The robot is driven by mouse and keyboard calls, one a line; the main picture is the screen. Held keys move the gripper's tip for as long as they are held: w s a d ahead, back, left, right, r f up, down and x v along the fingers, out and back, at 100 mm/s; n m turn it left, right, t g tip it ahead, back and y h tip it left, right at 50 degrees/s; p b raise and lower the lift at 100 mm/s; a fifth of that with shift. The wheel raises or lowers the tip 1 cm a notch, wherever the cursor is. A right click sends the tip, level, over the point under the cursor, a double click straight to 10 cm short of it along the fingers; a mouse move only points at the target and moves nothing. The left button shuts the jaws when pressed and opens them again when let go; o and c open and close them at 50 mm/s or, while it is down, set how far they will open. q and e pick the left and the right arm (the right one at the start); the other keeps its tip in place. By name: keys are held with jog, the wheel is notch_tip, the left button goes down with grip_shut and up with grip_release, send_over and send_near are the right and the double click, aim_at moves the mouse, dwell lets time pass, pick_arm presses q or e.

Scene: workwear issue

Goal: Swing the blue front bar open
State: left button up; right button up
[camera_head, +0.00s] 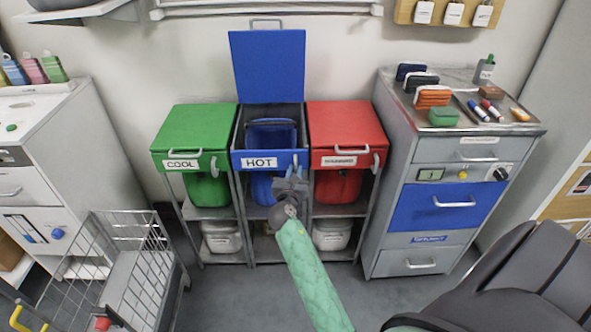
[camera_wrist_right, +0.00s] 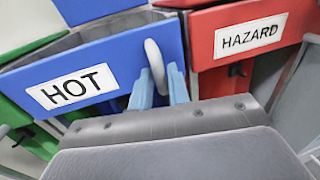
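The blue front bar (camera_head: 255,161) carries a HOT label and spans the front of the middle bin, in line with its green and red neighbours. Its grey handle (camera_wrist_right: 154,62) is at its right end. My right gripper (camera_head: 291,184) is at this end, just below the handle in the head view. In the right wrist view its pale blue fingers (camera_wrist_right: 159,90) lie on either side of the handle. Whether they press on it cannot be told. The blue lid (camera_head: 268,65) stands up, showing the blue inner bin (camera_head: 271,135). My left gripper is out of view.
The green COOL bin (camera_head: 195,130) stands left, the red HAZARD bin (camera_head: 345,128) close on the right. A grey drawer cabinet (camera_head: 433,240) is further right. A wire cart (camera_head: 140,280) stands at lower left. Some floor before the bins is clear.

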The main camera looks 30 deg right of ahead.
jog(key=shift+w+d, duration=0.45)
jog(key=shift+w, duration=0.05)
grip_shut()
jog(key=shift+s+a, duration=0.15)
